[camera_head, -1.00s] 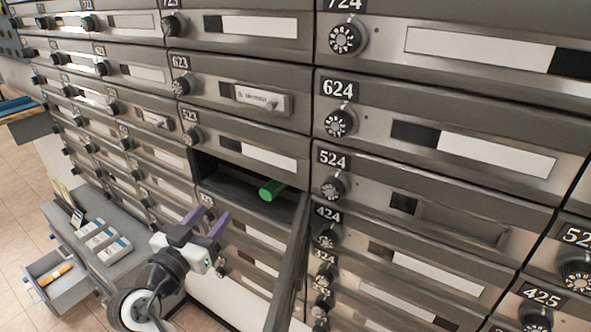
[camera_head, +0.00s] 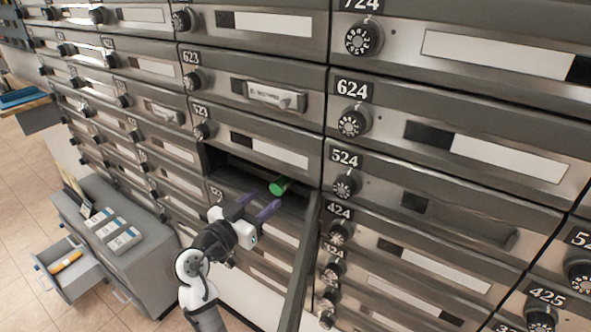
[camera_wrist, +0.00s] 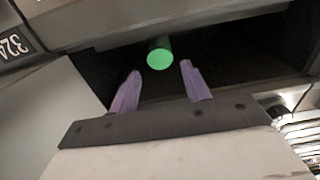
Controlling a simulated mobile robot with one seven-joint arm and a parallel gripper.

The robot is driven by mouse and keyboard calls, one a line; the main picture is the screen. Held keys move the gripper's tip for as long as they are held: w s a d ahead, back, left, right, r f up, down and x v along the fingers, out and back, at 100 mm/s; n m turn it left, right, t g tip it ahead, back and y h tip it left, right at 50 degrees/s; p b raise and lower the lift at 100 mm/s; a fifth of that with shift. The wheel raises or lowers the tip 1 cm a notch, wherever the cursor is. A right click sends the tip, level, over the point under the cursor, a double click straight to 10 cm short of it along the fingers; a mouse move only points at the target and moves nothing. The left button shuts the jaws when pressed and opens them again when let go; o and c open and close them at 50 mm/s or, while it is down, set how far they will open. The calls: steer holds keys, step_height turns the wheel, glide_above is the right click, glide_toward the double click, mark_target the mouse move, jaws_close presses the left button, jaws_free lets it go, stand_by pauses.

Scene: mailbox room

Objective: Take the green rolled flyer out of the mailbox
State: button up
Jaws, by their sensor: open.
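The green rolled flyer (camera_head: 279,186) lies inside the open mailbox (camera_head: 232,178), its round end facing out. My gripper (camera_head: 262,203) is at the mailbox opening, just below and left of the flyer in the head view. Its purple fingers are spread apart with nothing between them. In the wrist view the flyer's green end (camera_wrist: 160,56) shows slightly beyond the fingertips, centred roughly between the two fingers (camera_wrist: 160,72). The flyer's far part is hidden in the dark compartment.
The mailbox door (camera_head: 299,268) hangs open to the right of my gripper. Closed mailboxes surround the opening. A grey cabinet (camera_head: 150,262) with an open drawer (camera_head: 72,285) stands at lower left; the floor left of it is clear.

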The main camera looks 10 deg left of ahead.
mark_target(275, 188)
steer(key=shift+b+x, duration=0.45)
steer(key=shift+x, duration=2.65)
steer(key=shift+c, duration=0.5)
steer(key=c, duration=0.7)
steer(key=shift+r, duration=0.25)
steer(key=shift+s, duration=0.1)
steer(key=b+v, duration=0.3)
steer(key=v, duration=1.7)
steer(key=shift+r, duration=0.15)
